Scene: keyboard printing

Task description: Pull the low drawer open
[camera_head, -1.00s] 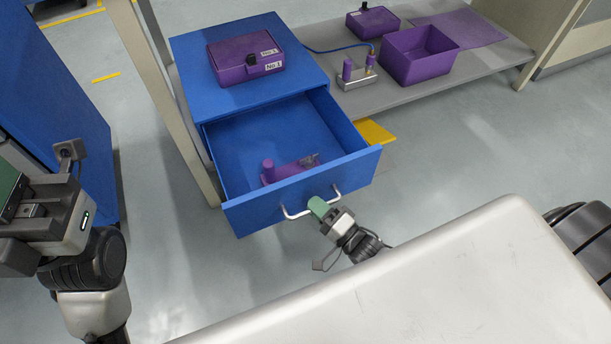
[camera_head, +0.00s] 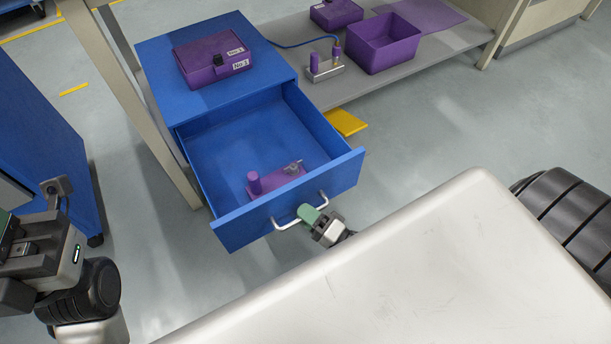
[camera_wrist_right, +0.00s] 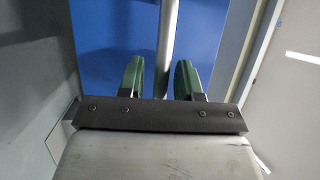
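The low drawer (camera_head: 285,210) of the blue cabinet (camera_head: 210,85) stands well out, with its inside showing. A pale bar handle (camera_head: 286,224) is on its front. My right gripper (camera_head: 310,214), with green fingers, is at the handle. In the right wrist view the handle bar (camera_wrist_right: 167,45) runs between the fingers (camera_wrist_right: 160,78), which stand apart with a blue gap showing beside the bar. My left gripper (camera_head: 8,232) is at the left edge, partly cut off, away from the drawer; its fingers do not show clearly.
A purple fixture (camera_head: 275,182) lies inside the drawer. A purple box (camera_head: 214,58) sits on the cabinet. A purple bin (camera_head: 384,44) and a metal stand (camera_head: 324,68) are on the grey shelf (camera_head: 440,50). A beige post (camera_head: 125,90) stands beside the cabinet.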

